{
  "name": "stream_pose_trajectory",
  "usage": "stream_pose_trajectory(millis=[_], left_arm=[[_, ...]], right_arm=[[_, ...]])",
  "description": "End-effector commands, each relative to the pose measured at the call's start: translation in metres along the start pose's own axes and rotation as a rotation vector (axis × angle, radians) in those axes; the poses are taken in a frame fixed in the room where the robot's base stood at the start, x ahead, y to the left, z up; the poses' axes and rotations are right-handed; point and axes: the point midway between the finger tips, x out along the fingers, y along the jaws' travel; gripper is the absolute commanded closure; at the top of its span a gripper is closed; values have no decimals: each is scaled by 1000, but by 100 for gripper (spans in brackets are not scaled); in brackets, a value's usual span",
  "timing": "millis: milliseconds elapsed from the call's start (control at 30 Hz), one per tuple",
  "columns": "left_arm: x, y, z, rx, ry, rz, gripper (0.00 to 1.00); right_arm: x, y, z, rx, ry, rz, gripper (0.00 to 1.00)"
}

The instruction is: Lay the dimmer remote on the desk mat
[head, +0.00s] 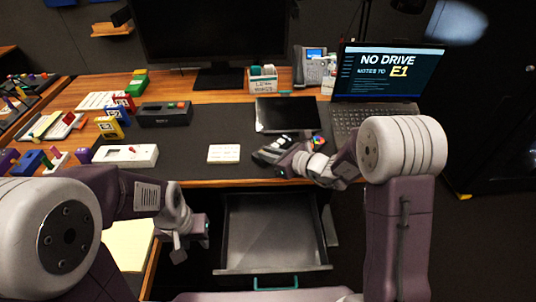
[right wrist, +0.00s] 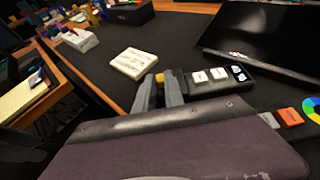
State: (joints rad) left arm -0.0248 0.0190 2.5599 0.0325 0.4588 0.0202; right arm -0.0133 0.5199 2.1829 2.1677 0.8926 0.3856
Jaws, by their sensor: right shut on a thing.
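A dark, bar-shaped remote with pale square buttons (head: 270,152), seemingly the dimmer remote, is at the front right of the black desk mat (head: 215,120). My right gripper (head: 284,168) is shut on it. In the right wrist view the remote (right wrist: 215,79) extends right from my fingers (right wrist: 160,92), with a yellow bit at the fingers. I cannot tell if its underside touches the mat. My left gripper (head: 192,240) is empty, its fingers apart, in front of the desk left of the open drawer (head: 275,238).
A black tablet (head: 287,114) lies behind the remote, and a laptop (head: 385,85) stands right. A white block (head: 224,153) lies left of the remote on the mat. A colour wheel (right wrist: 312,110) is close right. A white switch box (head: 125,155) sits further left.

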Motion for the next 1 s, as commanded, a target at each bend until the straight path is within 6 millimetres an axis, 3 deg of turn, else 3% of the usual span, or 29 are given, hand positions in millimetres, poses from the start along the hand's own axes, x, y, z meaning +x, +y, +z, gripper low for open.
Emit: stream_pose_trajectory(millis=[100,133,200,567,667,1000], left_arm=[[6,0,1,0,0,0,64],[4,0,0,0,0,0,64],[3,0,0,0,0,0,64],[-4,0,0,0,0,0,64],[-4,0,0,0,0,0,64],[-19,0,-2,0,0,0,64]], right_arm=[[2,0,-4,-1,-1,0,100],[1,0,-3,0,0,0,78],[1,0,-3,0,1,0,65],[-2,0,3,0,1,0,65],[-16,-2,2,2,1,-4,65],[-97,-2,2,2,1,-6,65]])
